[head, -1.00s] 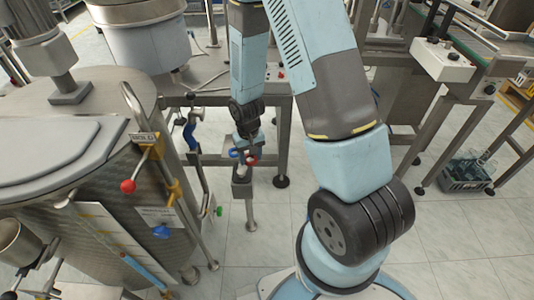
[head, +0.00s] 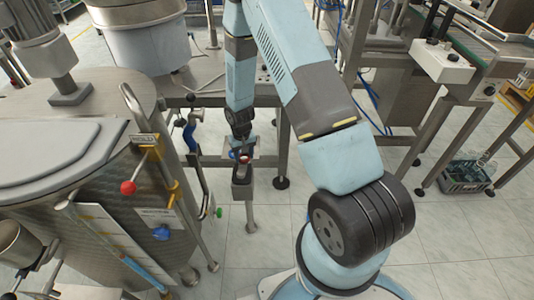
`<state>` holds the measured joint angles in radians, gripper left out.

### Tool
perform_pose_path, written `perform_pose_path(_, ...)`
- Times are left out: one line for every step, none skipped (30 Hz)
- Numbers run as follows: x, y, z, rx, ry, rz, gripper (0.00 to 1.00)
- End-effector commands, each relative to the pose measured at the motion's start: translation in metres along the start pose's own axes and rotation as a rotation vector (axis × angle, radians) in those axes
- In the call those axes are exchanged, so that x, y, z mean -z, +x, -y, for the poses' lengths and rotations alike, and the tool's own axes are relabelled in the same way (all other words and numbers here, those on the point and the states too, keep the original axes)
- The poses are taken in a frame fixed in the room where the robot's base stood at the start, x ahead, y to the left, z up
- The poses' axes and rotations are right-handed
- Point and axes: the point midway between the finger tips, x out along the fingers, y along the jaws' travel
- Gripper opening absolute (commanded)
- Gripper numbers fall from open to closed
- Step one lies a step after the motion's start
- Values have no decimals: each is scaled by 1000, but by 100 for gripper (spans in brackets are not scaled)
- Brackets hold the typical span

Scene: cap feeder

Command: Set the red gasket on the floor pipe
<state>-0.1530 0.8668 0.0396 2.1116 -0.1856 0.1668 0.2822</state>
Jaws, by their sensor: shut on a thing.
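My gripper (head: 241,151) is at the end of my arm, left of the picture's middle, pointing down. The floor pipe (head: 250,212) is a grey metal post standing on the tiles with a wider block-like top (head: 242,187). The gasket appears right above or at that top. At this size I cannot tell whether they touch.
A large steel tank (head: 130,190) with a red-knobbed lever (head: 128,187) stands close on the left. A steel frame with legs (head: 282,150) is behind the pipe. A crate of bottles (head: 467,172) is at the right. Tiled floor in front is clear.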

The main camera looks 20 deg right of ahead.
Motion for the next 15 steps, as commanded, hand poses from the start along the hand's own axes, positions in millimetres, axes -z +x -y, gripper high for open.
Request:
perform_pose_path(-1,8,0,0,-1,3,23)
perform_pose_path(-1,12,0,0,-1,2,23)
perform_pose_path(-1,16,0,0,-1,2,23)
perform_pose_path(-1,18,0,0,-1,2,23)
perform_pose_path(-1,20,0,0,-1,2,23)
perform_pose_path(-1,22,1,0,-1,2,23)
perform_pose_path(-1,22,1,1,-1,1,23)
perform_pose_path(-1,22,1,1,-1,1,23)
perform_pose_path(-1,22,1,1,-1,1,23)
perform_pose_path(-1,21,1,1,-1,1,23)
perform_pose_path(-1,21,1,1,-1,1,23)
perform_pose_path(-1,21,1,1,-1,0,23)
perform_pose_path(-1,22,1,1,-1,0,23)
perform_pose_path(-1,22,1,1,-1,1,23)
perform_pose_path(-1,22,1,1,-1,1,53)
